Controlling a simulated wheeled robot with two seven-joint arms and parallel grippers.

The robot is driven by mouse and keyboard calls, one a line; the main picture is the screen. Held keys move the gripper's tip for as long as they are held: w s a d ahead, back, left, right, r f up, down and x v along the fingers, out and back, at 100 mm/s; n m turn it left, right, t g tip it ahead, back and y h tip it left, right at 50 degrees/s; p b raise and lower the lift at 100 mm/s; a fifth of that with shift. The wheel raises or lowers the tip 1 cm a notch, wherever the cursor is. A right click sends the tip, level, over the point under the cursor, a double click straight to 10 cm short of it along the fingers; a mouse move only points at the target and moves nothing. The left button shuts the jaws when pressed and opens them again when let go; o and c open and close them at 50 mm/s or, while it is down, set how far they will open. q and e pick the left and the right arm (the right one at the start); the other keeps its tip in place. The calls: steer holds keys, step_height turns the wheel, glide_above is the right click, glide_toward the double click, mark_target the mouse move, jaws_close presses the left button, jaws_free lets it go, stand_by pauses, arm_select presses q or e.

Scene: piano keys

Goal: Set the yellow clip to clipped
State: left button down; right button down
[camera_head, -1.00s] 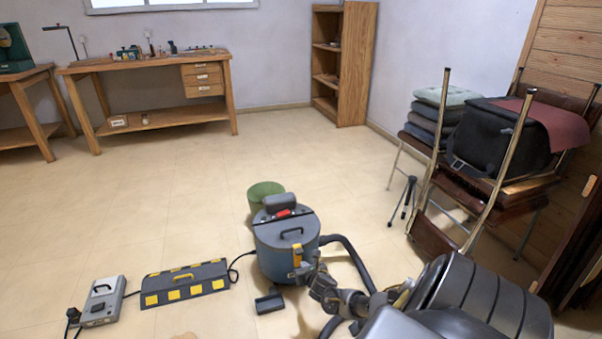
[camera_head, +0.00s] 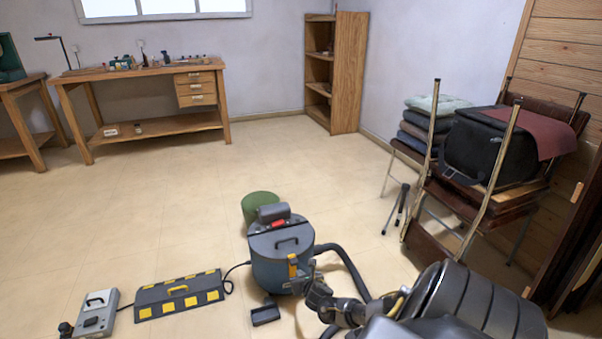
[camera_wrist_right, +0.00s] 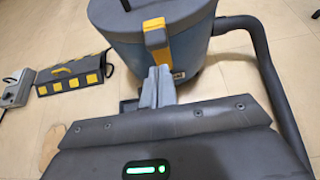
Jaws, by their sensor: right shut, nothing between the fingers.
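The yellow clip (camera_head: 293,265) is on the side of the blue-grey canister vacuum (camera_head: 272,262), just under its lid. In the right wrist view the clip (camera_wrist_right: 156,38) stands upright across the lid's edge, with a yellow piece lower down behind the fingertips. My right gripper (camera_head: 301,279) is beside the clip's lower end. In the wrist view its fingers (camera_wrist_right: 160,74) are together, empty, and overlap the bottom of the clip. I cannot tell whether they touch it. My left gripper is not in view.
A black hose (camera_head: 345,264) curves around the vacuum's right side. A dark case with yellow patches (camera_head: 180,296) and a grey box (camera_head: 96,314) lie to the left. A green bin (camera_head: 260,204) stands behind.

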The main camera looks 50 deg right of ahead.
steer(key=r+p+v, duration=0.1)
steer(key=p+v, duration=0.7)
steer(key=v, duration=0.5)
steer(key=shift+w+d, duration=0.1)
